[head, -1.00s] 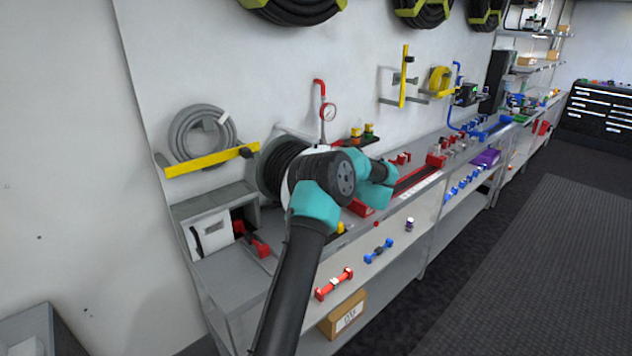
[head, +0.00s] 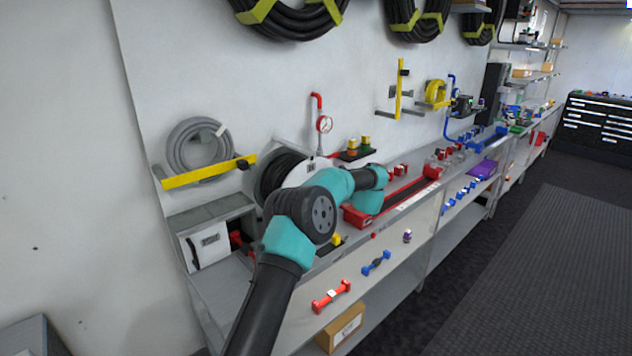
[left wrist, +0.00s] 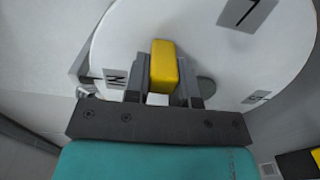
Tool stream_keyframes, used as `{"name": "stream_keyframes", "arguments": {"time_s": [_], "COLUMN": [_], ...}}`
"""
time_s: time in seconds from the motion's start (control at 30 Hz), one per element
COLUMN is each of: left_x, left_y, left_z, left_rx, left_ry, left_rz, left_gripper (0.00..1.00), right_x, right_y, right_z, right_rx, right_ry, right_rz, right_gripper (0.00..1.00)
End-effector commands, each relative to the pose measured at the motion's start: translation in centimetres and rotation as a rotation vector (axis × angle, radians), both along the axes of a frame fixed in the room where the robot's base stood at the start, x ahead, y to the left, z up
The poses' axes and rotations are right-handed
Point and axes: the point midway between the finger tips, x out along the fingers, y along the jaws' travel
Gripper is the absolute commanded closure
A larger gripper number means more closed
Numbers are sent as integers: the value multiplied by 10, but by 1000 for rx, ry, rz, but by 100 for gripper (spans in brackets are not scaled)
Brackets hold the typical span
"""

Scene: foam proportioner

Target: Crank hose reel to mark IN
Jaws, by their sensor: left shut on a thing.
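The hose reel stands on the bench against the wall, with black hose (head: 282,172) wound on it and a white side disc (head: 312,166) partly hidden by my left arm in the head view. In the left wrist view the white disc (left wrist: 205,45) fills the upper part and carries dark-lettered labels. A yellow crank handle (left wrist: 163,66) stands out from the disc. My left gripper (left wrist: 163,88) is shut on this handle, one finger on each side. In the head view my arm hides the gripper and handle. My right gripper is in neither view.
A red pipe with a gauge (head: 323,124) rises behind the reel. A yellow bar (head: 205,173) and a coiled grey hose (head: 192,147) are on the wall to the left. A long red fixture (head: 400,198) lies on the bench to the right. The bench front holds red and blue pieces.

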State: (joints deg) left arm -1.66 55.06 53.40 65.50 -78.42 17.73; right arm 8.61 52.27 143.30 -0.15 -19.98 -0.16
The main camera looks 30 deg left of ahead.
Motion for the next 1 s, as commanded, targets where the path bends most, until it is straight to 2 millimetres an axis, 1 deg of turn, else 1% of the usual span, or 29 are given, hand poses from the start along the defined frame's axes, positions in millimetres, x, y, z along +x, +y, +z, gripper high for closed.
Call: {"name": "stream_keyframes", "arguments": {"time_s": [0.3,0.33,0.5,0.6,0.87,1.0], "left_x": [0,0,0,0,0,-3], "left_y": [0,0,0,0,-1,-9], "left_z": [2,2,1,1,1,1], "left_rx": [-2,-2,-2,-2,-1,-2], "left_ry": [-8,-8,-6,-5,-4,-5], "left_rz": [3,3,2,2,1,0], "left_gripper": [100,76,59,51,51,51], "right_x": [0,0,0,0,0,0], "right_y": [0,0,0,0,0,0], "right_z": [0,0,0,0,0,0], "right_rx": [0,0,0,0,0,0], "right_ry": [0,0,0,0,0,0], "right_rz": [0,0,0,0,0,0], "right_gripper": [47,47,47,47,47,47]}}
